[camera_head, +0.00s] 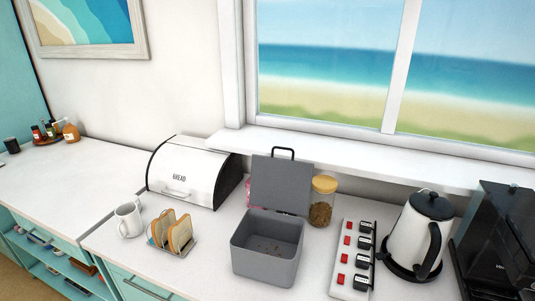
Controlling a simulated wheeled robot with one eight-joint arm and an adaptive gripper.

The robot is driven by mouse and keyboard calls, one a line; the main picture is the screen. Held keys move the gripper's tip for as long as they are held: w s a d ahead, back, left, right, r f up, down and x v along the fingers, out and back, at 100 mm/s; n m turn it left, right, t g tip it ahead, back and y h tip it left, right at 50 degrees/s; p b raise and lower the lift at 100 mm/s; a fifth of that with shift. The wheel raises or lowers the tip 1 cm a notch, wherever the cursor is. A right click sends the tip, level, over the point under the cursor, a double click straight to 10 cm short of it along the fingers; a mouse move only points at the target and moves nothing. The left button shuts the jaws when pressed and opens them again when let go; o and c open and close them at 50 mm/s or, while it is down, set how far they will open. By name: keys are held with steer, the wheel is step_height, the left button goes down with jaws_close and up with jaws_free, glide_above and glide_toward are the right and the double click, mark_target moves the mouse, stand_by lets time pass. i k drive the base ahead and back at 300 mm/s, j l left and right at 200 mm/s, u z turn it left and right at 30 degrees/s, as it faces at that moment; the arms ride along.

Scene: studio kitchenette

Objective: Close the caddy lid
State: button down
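The caddy (266,262) is a grey square box on the white counter, a little right of centre. Its grey lid (281,185) stands raised at the back edge, nearly upright, with a black loop handle (282,152) on its top edge. The caddy's inside shows, with a few small dark specks on its floor. My gripper is not in view.
A glass jar with a yellow lid (322,201) stands close behind the caddy. A toast rack (172,234), a white mug (129,219) and a bread bin (193,172) are to the left. A switch strip (353,259) and a kettle (416,240) are to the right.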

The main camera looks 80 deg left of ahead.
mark_target(283, 185)
steer(key=u, duration=2.85)
steer(key=i+j, duration=0.15)
steer(key=i, duration=0.25)
steer(key=i+j, duration=0.15)
steer(key=i, duration=0.25)
steer(key=i+j, duration=0.15)
steer(key=i, duration=0.2)
